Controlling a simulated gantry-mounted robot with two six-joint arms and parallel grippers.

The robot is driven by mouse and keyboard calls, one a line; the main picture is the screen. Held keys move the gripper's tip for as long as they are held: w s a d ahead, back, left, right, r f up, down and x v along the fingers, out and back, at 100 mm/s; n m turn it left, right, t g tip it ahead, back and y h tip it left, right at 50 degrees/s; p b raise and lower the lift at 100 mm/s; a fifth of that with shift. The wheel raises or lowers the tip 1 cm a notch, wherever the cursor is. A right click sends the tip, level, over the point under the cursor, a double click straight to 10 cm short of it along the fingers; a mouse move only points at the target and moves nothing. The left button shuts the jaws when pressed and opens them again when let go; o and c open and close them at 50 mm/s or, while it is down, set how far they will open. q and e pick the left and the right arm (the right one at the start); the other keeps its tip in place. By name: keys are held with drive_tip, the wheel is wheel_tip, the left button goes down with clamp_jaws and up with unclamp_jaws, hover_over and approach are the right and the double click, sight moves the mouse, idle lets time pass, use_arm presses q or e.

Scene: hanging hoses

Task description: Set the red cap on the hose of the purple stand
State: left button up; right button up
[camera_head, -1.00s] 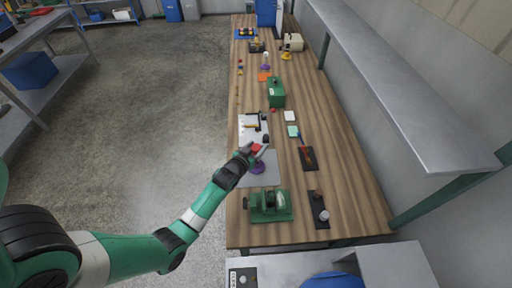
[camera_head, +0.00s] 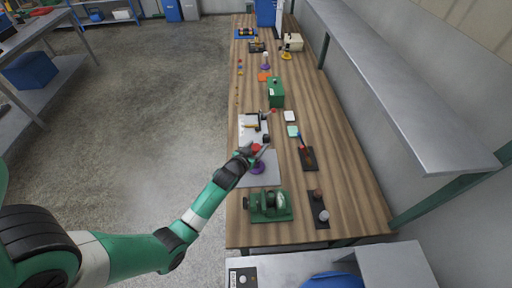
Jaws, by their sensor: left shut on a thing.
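The red cap (camera_head: 256,148) is small and sits between the fingers of my left gripper (camera_head: 255,153). The left gripper is shut on it above the grey mat. The purple stand (camera_head: 257,169) is on the mat, just below the gripper in the picture. Its round base shows. Its hose is hidden by the gripper, so I cannot tell whether the cap touches it. My right gripper is out of view.
A green vise (camera_head: 268,205) stands at the near end of the wooden bench. A grey shelf (camera_head: 420,110) runs along the right wall.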

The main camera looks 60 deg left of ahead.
sight(256, 153)
use_arm(q)
drive_tip(key=shift+f+b, duration=1.75)
drive_tip(key=shift+f, duration=0.15)
drive_tip(key=o, duration=1.4)
drive_tip(key=p+v, duration=0.3)
drive_tip(key=v, duration=0.8)
drive_tip(key=shift+s+d+r, duration=0.15)
drive_tip(key=shift+s+r, duration=0.05)
drive_tip(key=shift+r, duration=0.05)
